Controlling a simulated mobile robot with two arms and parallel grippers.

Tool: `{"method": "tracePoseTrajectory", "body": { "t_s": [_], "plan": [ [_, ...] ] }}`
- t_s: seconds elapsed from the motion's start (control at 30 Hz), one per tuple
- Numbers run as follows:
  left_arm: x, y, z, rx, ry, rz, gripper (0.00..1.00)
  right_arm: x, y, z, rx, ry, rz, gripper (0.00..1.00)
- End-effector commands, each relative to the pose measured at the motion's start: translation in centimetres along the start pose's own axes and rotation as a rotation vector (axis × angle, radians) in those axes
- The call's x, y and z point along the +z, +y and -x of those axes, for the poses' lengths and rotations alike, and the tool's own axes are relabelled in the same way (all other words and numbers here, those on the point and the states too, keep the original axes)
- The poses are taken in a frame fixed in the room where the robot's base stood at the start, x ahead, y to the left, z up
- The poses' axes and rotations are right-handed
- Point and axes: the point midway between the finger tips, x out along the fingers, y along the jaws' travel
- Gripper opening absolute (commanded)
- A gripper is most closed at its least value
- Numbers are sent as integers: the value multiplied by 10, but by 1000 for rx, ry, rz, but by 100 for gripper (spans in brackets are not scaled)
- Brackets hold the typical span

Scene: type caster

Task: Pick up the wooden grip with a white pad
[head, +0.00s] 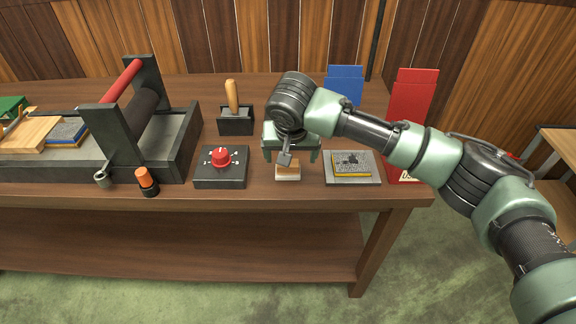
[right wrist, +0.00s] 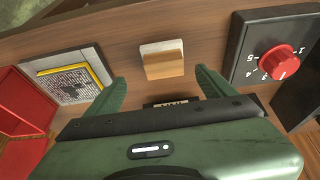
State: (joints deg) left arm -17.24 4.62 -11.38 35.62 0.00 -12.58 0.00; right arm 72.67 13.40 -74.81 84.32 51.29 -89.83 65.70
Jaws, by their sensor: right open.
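The wooden grip with a white pad (head: 288,172) is a small block on the table near its front edge, between the dial box and a grey plate. In the right wrist view the grip (right wrist: 163,65) shows its tan wood side and the white pad along one edge. My right gripper (head: 291,155) is open and empty above and just behind it, partly hiding it in the head view. In the right wrist view the open fingers (right wrist: 160,80) lie to either side of the grip, which is beyond their tips. My left gripper is not in view.
A black box with a red dial (head: 221,165) stands left of the grip. A grey plate with a yellow-edged type block (head: 352,166) lies right. Behind are a wooden-handled tool in a black holder (head: 234,117), a blue box (head: 344,82) and a red box (head: 411,95). A press (head: 190,140) stands left.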

Motion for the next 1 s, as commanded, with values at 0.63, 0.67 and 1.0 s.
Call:
{"method": "tracePoseTrajectory", "body": {
  "t_s": [0.63,0.67,1.0],
  "plan": [
    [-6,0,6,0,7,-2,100,4,-7,-48,-1,1,1,76],
    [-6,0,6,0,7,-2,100,4,-7,-48,-1,1,1,68],
    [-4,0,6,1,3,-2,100,3,-7,-48,-1,1,1,17]
  ]
}}
